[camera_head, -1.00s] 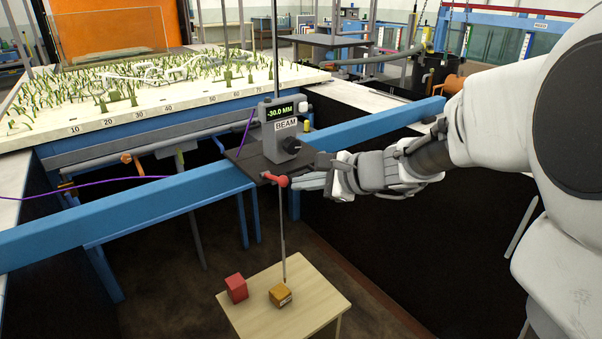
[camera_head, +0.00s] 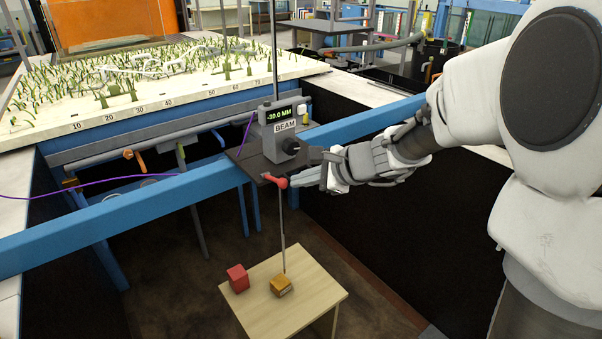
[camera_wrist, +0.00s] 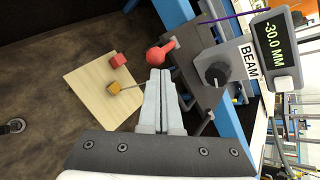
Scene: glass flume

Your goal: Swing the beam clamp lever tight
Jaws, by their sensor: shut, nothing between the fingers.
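The red clamp lever (camera_head: 275,181) sticks out from the front edge of the dark plate (camera_head: 252,164) under the grey BEAM unit (camera_head: 283,135) on the blue beam. Its round red knob also shows in the wrist view (camera_wrist: 157,55), just beyond my fingertips. My gripper (camera_head: 297,181) is shut and empty, its fingers pointing left at the lever, very close to it. The wrist view shows the two fingers together (camera_wrist: 159,72). I cannot tell whether they touch the knob. The unit's display reads -30.0 MM in the wrist view.
The blue beam (camera_head: 120,222) spans the flume opening. Below, a small wooden table (camera_head: 310,293) holds a red block (camera_head: 238,278) and an orange-yellow block (camera_head: 281,286), with a thin vertical rod (camera_head: 283,235) reaching down to it. A purple cable (camera_head: 110,181) runs left. A planted bed lies behind.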

